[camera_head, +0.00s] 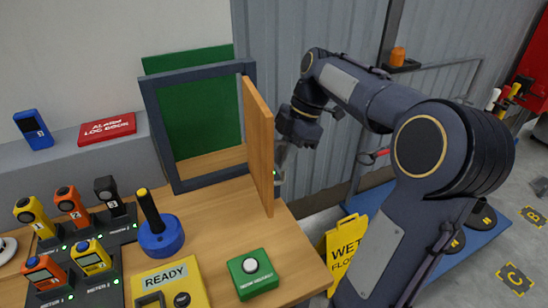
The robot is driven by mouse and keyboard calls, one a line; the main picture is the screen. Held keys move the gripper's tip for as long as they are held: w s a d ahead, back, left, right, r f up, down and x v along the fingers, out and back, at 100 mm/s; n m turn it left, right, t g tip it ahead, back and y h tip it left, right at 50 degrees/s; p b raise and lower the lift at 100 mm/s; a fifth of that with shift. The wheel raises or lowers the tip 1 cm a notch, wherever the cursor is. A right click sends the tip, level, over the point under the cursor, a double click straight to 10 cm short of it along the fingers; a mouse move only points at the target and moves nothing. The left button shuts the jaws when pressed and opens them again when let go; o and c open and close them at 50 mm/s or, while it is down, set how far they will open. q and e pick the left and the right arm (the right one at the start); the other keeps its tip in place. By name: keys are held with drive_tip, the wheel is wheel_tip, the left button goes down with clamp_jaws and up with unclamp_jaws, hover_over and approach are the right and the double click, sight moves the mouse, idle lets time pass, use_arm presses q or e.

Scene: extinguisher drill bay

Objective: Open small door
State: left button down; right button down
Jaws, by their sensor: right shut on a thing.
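The small wooden door (259,145) hangs from the right side of a dark standing frame (163,132) on the wooden bench. It stands swung out toward me, nearly edge-on, leaving the frame's opening clear with a green panel (200,118) visible through it. My right gripper (279,174) is at the door's right-hand face, shut on the door there. The exact part it grips is hidden or too small to tell. My left gripper is not in view.
On the bench, a blue-based stand (161,240), a yellow READY box (172,285) and a green button box (253,273) stand in front of the frame. Several meters (68,207) sit in chargers at left. A yellow wet-floor sign (341,248) stands right of the bench.

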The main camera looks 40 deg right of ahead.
drive_tip(key=shift+s+d, duration=0.1)
drive_tip(key=shift+d, duration=0.55)
drive_tip(key=c, duration=1.5)
unclamp_jaws()
drive_tip(key=shift+r, duration=0.1)
drive_tip(key=v, duration=0.7)
drive_tip(key=shift+d+r+p, duration=0.1)
drive_tip(key=shift+r+p, duration=0.15)
drive_tip(key=shift+p, duration=0.15)
